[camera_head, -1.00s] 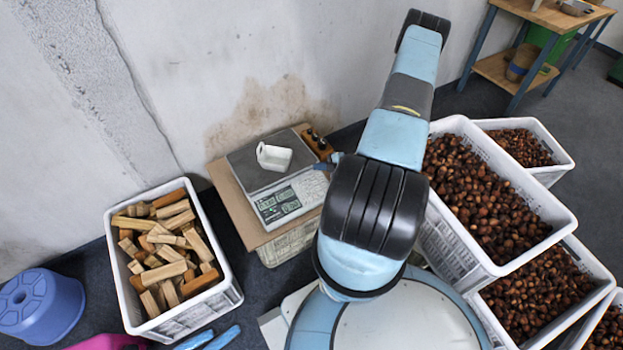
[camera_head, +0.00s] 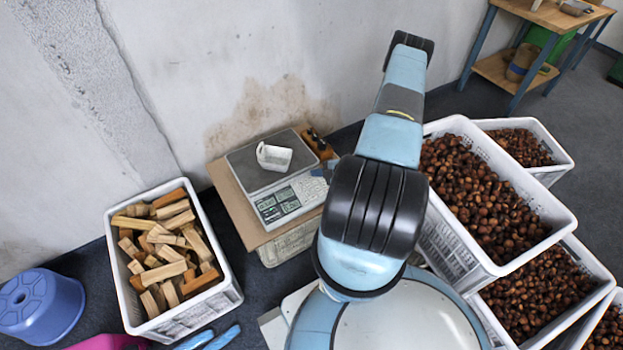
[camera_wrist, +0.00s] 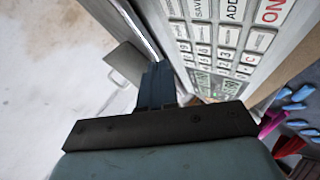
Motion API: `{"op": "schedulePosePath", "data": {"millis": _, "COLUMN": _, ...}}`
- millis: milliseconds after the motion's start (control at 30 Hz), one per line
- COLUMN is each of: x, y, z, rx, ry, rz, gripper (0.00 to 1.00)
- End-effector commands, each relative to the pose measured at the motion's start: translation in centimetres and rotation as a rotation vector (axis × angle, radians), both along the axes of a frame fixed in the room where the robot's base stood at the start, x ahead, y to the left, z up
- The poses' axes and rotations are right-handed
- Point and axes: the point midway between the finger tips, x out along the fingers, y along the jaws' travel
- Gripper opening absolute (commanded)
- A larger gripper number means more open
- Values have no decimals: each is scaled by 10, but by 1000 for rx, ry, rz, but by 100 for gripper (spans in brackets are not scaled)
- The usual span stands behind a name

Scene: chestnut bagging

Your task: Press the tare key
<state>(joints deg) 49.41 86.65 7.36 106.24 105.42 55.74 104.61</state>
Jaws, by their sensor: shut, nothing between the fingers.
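The scale (camera_head: 277,197) stands against the wall with its keypad and display facing me in the head view. A white cup (camera_head: 274,157) sits on its grey pan. I cannot make out a key marked tare. My gripper (camera_wrist: 157,72) is shut and empty, its fingertips beside the keypad's left edge in that view. Whether they touch the scale is unclear. In the head view my arm mostly hides the gripper.
The scale rests on a cardboard-coloured board (camera_head: 226,192) over a crate. A crate of wood blocks (camera_head: 226,291) stands to the left. Crates of chestnuts (camera_head: 461,252) stand to the right of my arm. A dark block with orange knobs (camera_head: 316,142) lies behind the scale.

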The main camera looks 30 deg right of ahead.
Motion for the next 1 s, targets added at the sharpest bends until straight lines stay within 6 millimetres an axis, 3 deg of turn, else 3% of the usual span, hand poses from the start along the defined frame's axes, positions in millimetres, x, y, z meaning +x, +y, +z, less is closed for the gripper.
{"op": "schedulePosePath", "data": {"millis": 300, "x": 7, "y": 0, "z": -21, "rx": 0, "ry": -1, "rz": 0, "gripper": 0}}
{"op": "schedulePosePath", "data": {"millis": 1000, "x": 7, "y": 0, "z": -23, "rx": -1, "ry": 0, "rz": -1, "gripper": 0}}
